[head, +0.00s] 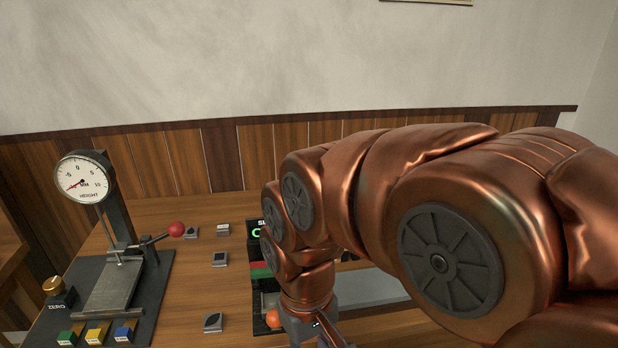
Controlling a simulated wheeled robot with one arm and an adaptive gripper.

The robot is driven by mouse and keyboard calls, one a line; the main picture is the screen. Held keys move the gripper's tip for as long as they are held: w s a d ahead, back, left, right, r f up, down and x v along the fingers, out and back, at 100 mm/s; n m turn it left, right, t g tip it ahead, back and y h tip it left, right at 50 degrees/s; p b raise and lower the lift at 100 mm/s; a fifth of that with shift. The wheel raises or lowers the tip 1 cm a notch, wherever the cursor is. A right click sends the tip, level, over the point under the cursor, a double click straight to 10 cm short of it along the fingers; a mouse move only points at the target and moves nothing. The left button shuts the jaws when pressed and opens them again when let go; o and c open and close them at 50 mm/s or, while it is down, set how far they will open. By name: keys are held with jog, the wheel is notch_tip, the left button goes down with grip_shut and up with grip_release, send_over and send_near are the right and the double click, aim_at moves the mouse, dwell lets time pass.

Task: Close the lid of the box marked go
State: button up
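I cannot make out a box marked go or its lid; my copper-coloured arm covers much of the right half of the head view. My gripper (316,335) is at the bottom edge, pointing down, and is cut off by the frame. Its fingertips do not show clearly, so I cannot tell whether it is open or shut. Just left of it is a small orange object (272,318). A dark unit with a green-lit display (254,233) and red and green parts (262,270) is partly hidden behind my arm.
A height gauge with a round dial (82,177) and a red-knobbed lever (176,229) stands on the wooden table (185,300) at left. Yellow, green and blue buttons (97,333) are at its front. Several small dark-topped blocks (220,259) lie mid-table. A wood-panelled wall (180,160) is behind.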

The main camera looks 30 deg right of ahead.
jog(key=shift+m+t, duration=0.3)
jog(key=shift+t, duration=0.2)
jog(key=w+d+r, duration=0.1)
jog(key=w+r, duration=0.1)
jog(key=w, duration=0.2)
jog(key=w+r, duration=0.2)
jog(key=w, duration=0.3)
jog(key=w+d+r, duration=0.1)
jog(key=w+r, duration=0.1)
jog(key=w, duration=0.3)
jog(key=shift+w+d+r, duration=0.2)
jog(key=shift+d+r, duration=0.1)
grip_shut()
jog(key=w+d+r+m+t, duration=0.1)
jog(key=w+d+r, duration=0.1)
jog(key=w+d, duration=0.35)
jog(key=w+d+r, duration=0.2)
jog(key=w+d, duration=0.1)
jog(key=w, duration=0.6)
jog(key=w+d+r+m+t, duration=0.1)
jog(key=w+d+r, duration=0.1)
jog(key=w+d, duration=0.35)
jog(key=w+d+m+t+h, duration=0.1)
jog(key=w+d+m, duration=0.1)
jog(key=w+d, duration=0.7)
jog(key=shift+d+f+p, duration=0.2)
jog(key=shift+d+p, duration=0.2)
jog(key=shift+d, duration=0.6)
